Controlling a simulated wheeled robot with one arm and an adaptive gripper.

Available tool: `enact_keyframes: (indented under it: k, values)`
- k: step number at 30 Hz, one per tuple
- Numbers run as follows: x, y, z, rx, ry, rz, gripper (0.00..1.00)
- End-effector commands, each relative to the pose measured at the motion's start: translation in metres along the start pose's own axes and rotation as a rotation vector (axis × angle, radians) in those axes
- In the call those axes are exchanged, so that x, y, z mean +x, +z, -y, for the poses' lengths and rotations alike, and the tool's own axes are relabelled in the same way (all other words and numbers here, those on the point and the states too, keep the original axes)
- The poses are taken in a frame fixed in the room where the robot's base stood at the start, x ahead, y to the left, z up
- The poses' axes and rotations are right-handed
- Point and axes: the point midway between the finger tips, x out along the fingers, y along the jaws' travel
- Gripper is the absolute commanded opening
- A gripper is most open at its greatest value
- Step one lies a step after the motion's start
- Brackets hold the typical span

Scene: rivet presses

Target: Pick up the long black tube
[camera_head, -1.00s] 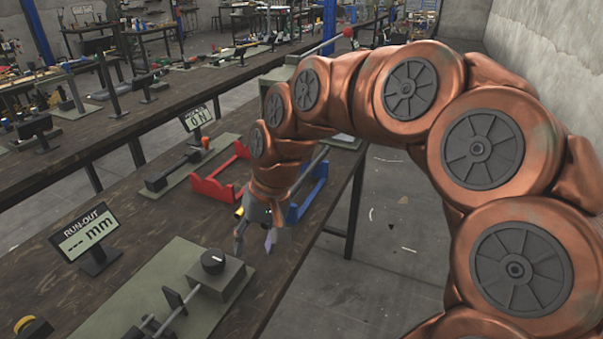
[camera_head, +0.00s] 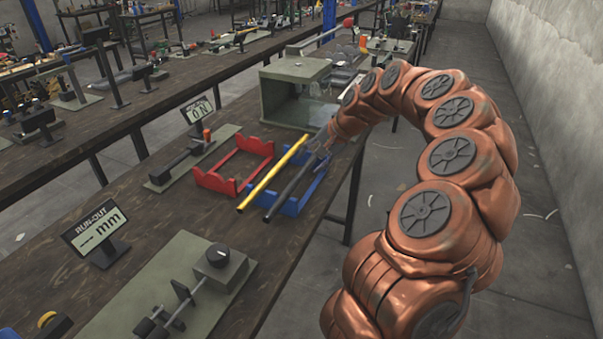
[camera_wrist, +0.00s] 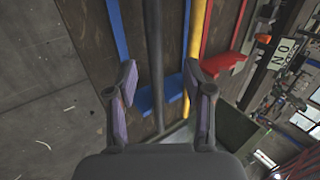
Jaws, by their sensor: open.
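The long black tube (camera_head: 290,190) lies lengthwise at the blue cradle (camera_head: 292,207) on the bench, beside a parallel yellow tube (camera_head: 270,177). My gripper (camera_head: 322,145) is over the far end of the black tube, partly hidden by its own arm. In the wrist view my gripper (camera_wrist: 160,75) is open, and the black tube (camera_wrist: 154,50) runs between the two fingers with nothing clamped. I cannot tell how much height separates them. The yellow tube (camera_wrist: 197,30) passes by the right finger, which hides part of it.
A red cradle (camera_head: 212,182) stands left of the tubes. A grey-green box with a clear front (camera_head: 290,92) stands just beyond them. An ON sign (camera_head: 198,110), a run-out display (camera_head: 95,228) and a gauge fixture (camera_head: 218,256) are nearer or left. The bench's right edge is close to the blue cradle.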

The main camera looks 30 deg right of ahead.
Motion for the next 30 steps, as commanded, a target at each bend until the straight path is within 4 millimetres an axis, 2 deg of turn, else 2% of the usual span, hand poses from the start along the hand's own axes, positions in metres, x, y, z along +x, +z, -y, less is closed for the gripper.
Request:
enact_keyframes:
  k: [5,14,21,23,30]
  values:
    - [0.011,-0.001,-0.002,0.000,0.000,0.002,0.52]
    - [0.049,-0.004,-0.007,-0.001,0.002,0.003,0.52]
    - [0.052,-0.004,-0.007,-0.002,0.000,0.000,0.52]
    - [0.052,-0.004,-0.007,-0.001,0.000,0.000,0.47]
    - [0.052,-0.004,-0.007,-0.002,0.000,0.000,0.23]
